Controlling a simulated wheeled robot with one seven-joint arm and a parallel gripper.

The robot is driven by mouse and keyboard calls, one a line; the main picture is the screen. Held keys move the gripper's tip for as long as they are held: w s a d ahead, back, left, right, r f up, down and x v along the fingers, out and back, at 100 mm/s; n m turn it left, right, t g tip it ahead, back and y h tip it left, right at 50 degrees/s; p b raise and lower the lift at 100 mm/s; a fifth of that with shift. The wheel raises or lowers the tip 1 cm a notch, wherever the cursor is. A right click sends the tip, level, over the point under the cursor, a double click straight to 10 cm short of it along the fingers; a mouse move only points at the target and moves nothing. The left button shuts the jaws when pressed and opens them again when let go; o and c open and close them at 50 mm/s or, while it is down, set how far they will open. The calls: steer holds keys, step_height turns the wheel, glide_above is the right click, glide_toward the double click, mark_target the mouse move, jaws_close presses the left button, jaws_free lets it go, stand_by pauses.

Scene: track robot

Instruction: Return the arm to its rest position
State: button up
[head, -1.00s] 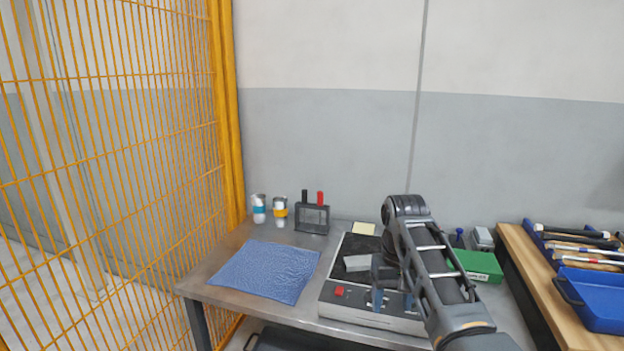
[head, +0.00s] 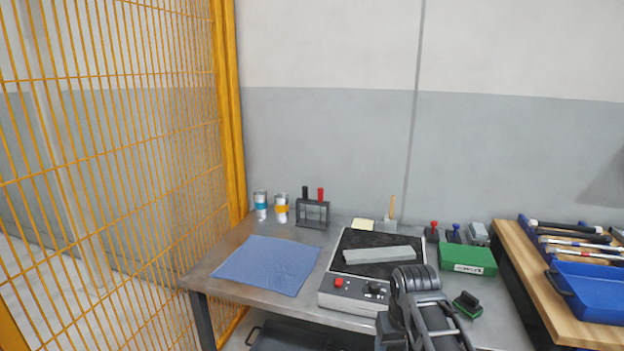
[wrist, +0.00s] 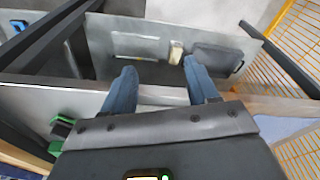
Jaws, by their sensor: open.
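My arm (head: 425,312) is folded low at the front of the bench in the head view, and its end is hidden there. My gripper (wrist: 157,85) shows in the wrist view with its two blue-grey fingers apart and nothing between them. It points down toward the region below the bench edge and touches nothing that I can see. A grey block (head: 383,254) lies on the black top of the control-panel machine (head: 352,292), behind my arm.
The steel bench (head: 232,263) holds a blue cloth (head: 268,265), two cans, a rack with handles (head: 313,212), a green box (head: 467,259) and a small green-based brush (head: 467,304). A blue tray (head: 590,292) stands right on a wooden bench. Yellow mesh fence (head: 110,170) closes the left.

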steer(key=s+f+t, duration=0.2)
steer(key=s+f, duration=0.5)
steer(key=f, duration=0.1)
steer(key=s+d+f+t, duration=0.1)
steer(key=s+f+t, duration=0.1)
steer(key=s, duration=0.9)
steer(key=s+d+f+t, duration=0.1)
steer(key=s+d+t, duration=0.15)
steer(key=s, duration=0.85)
steer(key=s+r+t, duration=0.3)
steer(key=s+r, duration=0.7)
steer(key=s, duration=0.3)
steer(key=s+r+t, duration=0.2)
steer(key=s+r, duration=0.2)
steer(key=r, duration=0.4)
steer(key=s+r+t, duration=0.1)
steer(key=s+r, duration=0.4)
steer(key=r, duration=0.4)
steer(key=shift+s+r+m+t, duration=0.25)
steer(key=shift+r+m+t, duration=0.05)
steer(key=shift+t, duration=0.05)
steer(key=shift+d, duration=0.1)
